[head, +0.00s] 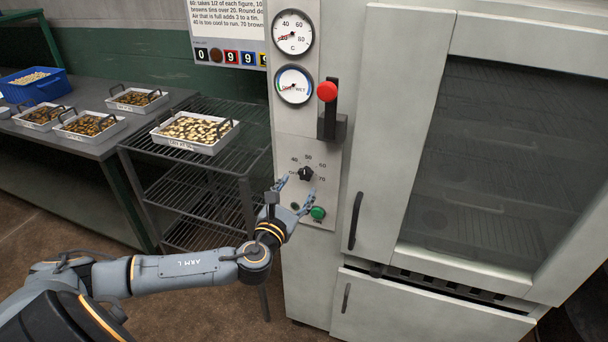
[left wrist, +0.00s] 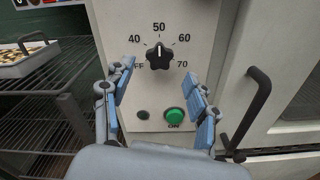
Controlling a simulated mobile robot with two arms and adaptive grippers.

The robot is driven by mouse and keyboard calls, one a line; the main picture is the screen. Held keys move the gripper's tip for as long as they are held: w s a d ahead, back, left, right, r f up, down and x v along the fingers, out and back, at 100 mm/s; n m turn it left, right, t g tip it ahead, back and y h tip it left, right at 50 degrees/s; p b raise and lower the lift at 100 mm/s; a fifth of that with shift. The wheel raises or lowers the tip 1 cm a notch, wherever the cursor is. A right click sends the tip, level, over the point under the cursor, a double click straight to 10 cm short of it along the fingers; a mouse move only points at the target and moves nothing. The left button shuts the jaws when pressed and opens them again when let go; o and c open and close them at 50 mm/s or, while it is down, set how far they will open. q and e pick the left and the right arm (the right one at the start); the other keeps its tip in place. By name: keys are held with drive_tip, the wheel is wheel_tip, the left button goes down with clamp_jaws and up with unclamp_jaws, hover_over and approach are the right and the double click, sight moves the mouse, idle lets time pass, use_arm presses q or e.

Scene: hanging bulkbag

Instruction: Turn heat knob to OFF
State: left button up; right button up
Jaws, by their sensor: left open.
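The black heat knob (head: 306,174) sits on the pale control panel of the grey cabinet. In the left wrist view the knob (left wrist: 159,56) is ringed by OFF, 40, 50, 60 and 70, and its white mark points up toward 50. The OFF label (left wrist: 138,65) at its lower left is partly hidden by a finger. My left gripper (head: 294,194) is open in front of the panel, just below the knob. In the left wrist view its fingers stand either side of the knob, apparently apart from it. My right gripper is not in view.
A green ON button (left wrist: 175,115) and a small dark lamp (left wrist: 143,114) are below the knob. A red-topped lever (head: 327,92) and two gauges are above. A door handle (head: 355,221) is to the right. A wire rack (head: 190,178) with a tray (head: 228,130) stands left.

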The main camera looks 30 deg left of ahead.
sight(304, 176)
use_arm(q)
drive_tip(key=x, duration=0.5)
drive_tip(key=shift+w+a, duration=0.15)
drive_tip(key=shift+w, duration=0.15)
drive_tip(key=c, duration=1.1)
